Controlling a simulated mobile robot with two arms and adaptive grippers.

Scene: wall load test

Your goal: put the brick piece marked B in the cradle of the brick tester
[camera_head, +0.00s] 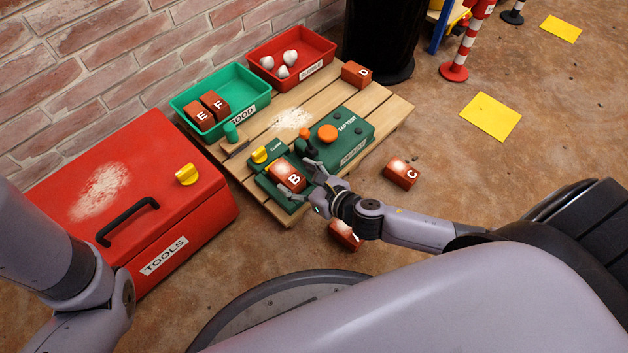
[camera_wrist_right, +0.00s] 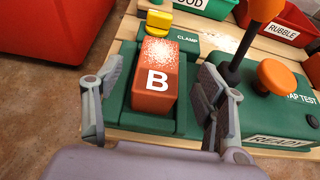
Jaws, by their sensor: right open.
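Brick B (camera_head: 287,176) is red-brown with pale dust on its top. In the right wrist view, brick B (camera_wrist_right: 155,78) sits between the green walls of the cradle (camera_wrist_right: 187,122) of the brick tester (camera_head: 355,133). I cannot tell whether it rests fully on the cradle floor. My right gripper (camera_head: 298,173) is open, its fingers (camera_wrist_right: 160,84) on both sides of brick B, with visible gaps. The yellow clamp knob (camera_wrist_right: 159,23) is just behind the brick. My left arm shows at the left, but its gripper is out of view.
The tester stands on a wooden pallet (camera_head: 392,112). A green GOOD tray (camera_head: 254,92) holds bricks E and F; a red tray (camera_head: 326,48) holds pale lumps. Brick D (camera_head: 356,74) is on the pallet, brick C (camera_head: 402,172) on the floor. A red toolbox (camera_head: 195,220) stands left.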

